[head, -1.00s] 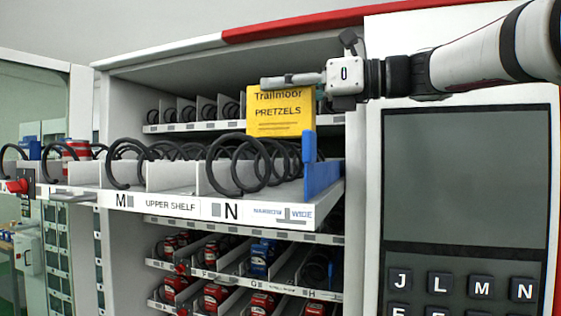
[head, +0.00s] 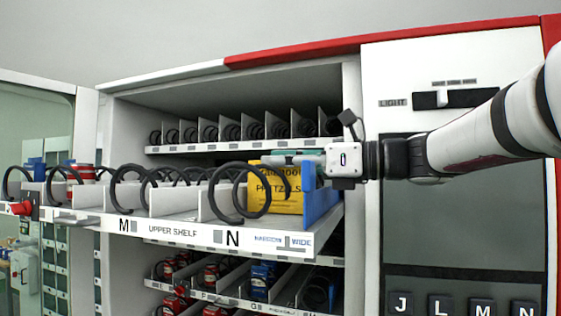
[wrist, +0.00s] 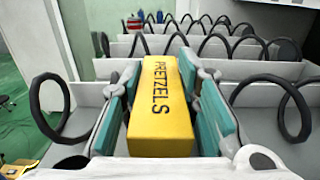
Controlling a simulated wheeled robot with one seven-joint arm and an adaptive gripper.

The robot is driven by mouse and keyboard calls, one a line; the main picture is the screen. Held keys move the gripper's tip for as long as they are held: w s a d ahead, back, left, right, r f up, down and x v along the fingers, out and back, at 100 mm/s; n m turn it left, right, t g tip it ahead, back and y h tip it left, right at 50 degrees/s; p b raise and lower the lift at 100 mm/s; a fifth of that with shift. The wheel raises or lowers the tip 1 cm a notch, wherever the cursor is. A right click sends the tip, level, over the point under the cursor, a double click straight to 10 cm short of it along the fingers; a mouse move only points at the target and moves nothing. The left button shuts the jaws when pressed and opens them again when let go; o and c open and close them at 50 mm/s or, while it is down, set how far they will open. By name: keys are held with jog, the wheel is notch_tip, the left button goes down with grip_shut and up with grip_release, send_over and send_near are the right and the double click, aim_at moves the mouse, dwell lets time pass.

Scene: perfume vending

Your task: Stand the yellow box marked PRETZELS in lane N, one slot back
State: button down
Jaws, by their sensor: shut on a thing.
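The yellow PRETZELS box (head: 283,200) is upright in lane N of the pulled-out upper shelf (head: 170,231), behind the front loops of the black coil (head: 238,192). The blue side guide (head: 321,200) stands to its right. My gripper (head: 300,163) reaches in from the right and is shut on the box near its top. In the wrist view the yellow box (wrist: 163,105) lies between the two teal finger pads (wrist: 160,118), with coil loops on both sides. Whether its base touches the lane floor is hidden.
The neighbouring lane M (head: 125,224) holds another coil, with a low divider between. A red-and-white item (head: 82,176) stands farther left on the shelf. Lower shelves hold red and blue packs (head: 262,278). The vending machine's keypad panel (head: 465,210) is at right.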

jog(key=c, duration=1.2)
grip_release()
jog(key=shift+d, duration=0.1)
jog(key=b+v, duration=0.1)
jog(key=v, duration=1)
jog(key=shift+s+d+r, duration=0.1)
jog(key=shift+s+d, duration=0.05)
jog(key=shift+d, duration=0.25)
jog(key=shift+s, duration=0.1)
